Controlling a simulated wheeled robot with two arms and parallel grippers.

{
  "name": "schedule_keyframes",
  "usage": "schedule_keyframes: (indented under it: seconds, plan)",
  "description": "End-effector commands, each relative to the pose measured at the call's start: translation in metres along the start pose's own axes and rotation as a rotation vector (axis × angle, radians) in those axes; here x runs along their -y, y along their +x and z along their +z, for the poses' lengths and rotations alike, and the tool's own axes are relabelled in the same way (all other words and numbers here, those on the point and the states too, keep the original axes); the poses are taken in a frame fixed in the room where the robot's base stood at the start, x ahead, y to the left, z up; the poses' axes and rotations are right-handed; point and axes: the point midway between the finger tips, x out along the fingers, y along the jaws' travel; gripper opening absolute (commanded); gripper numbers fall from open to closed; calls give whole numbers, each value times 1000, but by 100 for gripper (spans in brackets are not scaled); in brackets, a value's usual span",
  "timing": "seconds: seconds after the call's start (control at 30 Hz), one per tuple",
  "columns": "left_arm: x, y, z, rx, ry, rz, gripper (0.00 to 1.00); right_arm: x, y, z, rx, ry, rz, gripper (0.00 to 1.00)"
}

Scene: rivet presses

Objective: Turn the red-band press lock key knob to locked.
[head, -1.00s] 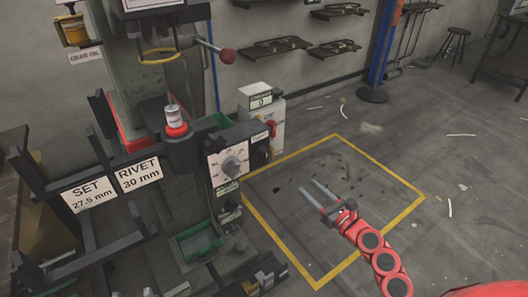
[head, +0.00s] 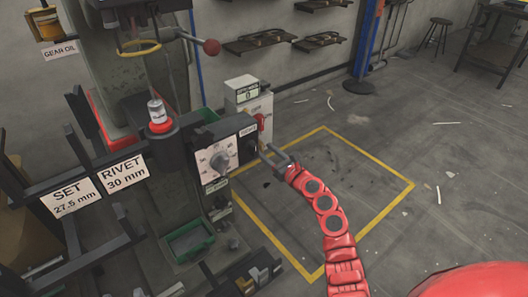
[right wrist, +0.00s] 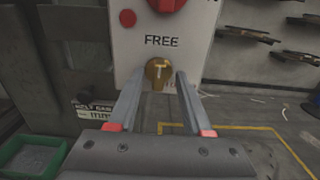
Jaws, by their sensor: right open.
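The brass lock key knob (right wrist: 158,72) is on a white panel (right wrist: 135,45) in the right wrist view, under the word FREE. A pale mark on its face stands about upright. My right gripper (right wrist: 159,80) is open, with one finger on each side of the knob in that view; I cannot tell whether they touch it. In the head view my right gripper (head: 266,153) is beside the press's dark control box, and the knob is hidden. The press (head: 92,65) has a red band (head: 95,118). My left gripper is not in view.
A red control (right wrist: 172,4) is above the knob on the panel. Floor inside the yellow outline (head: 398,205) is clear of large objects.

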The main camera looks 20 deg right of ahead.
Motion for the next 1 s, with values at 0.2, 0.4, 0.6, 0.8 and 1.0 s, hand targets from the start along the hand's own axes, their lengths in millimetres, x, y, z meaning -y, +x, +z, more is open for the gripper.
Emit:
schedule_keyframes:
  seconds: [0.2, 0.4, 0.6, 0.8, 1.0]
  plan:
    - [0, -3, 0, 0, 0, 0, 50, -1, 14, -2, -3, 2, 2, 50]
    - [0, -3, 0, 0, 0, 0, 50, -1, 14, -2, -3, 1, 2, 50]
    - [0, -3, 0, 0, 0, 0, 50, -1, 14, -1, -3, 1, 2, 23]
    - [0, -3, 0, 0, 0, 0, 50, -1, 14, -1, -2, 1, 2, 0]
    - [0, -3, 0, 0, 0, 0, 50, -1, 14, -1, -2, 2, 2, 0]
